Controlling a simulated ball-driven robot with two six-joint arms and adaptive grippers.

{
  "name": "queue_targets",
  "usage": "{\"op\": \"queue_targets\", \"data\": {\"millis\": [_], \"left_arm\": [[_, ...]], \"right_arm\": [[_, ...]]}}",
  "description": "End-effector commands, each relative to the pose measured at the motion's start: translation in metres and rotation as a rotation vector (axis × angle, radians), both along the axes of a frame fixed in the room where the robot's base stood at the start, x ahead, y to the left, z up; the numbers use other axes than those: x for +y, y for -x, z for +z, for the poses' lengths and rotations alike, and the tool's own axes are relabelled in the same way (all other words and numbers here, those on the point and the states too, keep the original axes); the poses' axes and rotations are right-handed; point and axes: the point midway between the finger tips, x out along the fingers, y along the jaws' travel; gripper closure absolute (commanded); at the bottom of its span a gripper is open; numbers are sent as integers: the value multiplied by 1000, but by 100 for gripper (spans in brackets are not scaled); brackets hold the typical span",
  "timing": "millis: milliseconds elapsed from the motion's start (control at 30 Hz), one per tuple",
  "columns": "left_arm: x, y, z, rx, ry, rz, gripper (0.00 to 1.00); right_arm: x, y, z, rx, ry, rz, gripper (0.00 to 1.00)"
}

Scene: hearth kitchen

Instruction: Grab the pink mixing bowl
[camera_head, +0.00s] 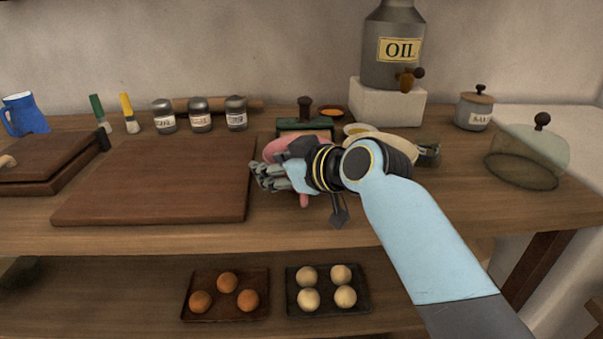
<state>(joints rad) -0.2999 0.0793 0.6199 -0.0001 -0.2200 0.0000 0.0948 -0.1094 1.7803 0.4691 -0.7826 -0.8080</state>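The pink mixing bowl (283,146) is on the wooden counter, right of the large cutting board. It is mostly hidden behind my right gripper and wrist; only part of its pink rim shows. A small pink piece also shows below the gripper, and I cannot tell if it belongs to the bowl. My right gripper (268,178) reaches in from the right, in front of the bowl, with its fingers pointing left at the board's right edge. I cannot tell whether the fingers are open or touch the bowl. My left gripper is not in view.
A large cutting board (155,185) lies bare on the left. Behind stand several spice jars (199,115), a green box-like item (304,125) and an oil dispenser (393,45). A glass dome (527,155) stands right. Trays of dough balls (328,308) sit on the shelf below.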

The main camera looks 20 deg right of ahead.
Motion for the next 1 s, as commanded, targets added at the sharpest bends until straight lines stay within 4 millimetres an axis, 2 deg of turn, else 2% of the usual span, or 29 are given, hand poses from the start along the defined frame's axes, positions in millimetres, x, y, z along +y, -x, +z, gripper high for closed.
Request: {"op": "queue_targets", "data": {"millis": [167, 400, 467, 1000], "left_arm": [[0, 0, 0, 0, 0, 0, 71], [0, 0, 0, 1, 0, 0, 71], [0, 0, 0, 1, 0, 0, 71], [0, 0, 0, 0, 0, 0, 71]], "right_arm": [[0, 0, 0, 0, 0, 0, 63], [0, 0, 0, 0, 0, 0, 95], [0, 0, 0, 1, 0, 0, 100], [0, 0, 2, -4, 1, -1, 100]]}}
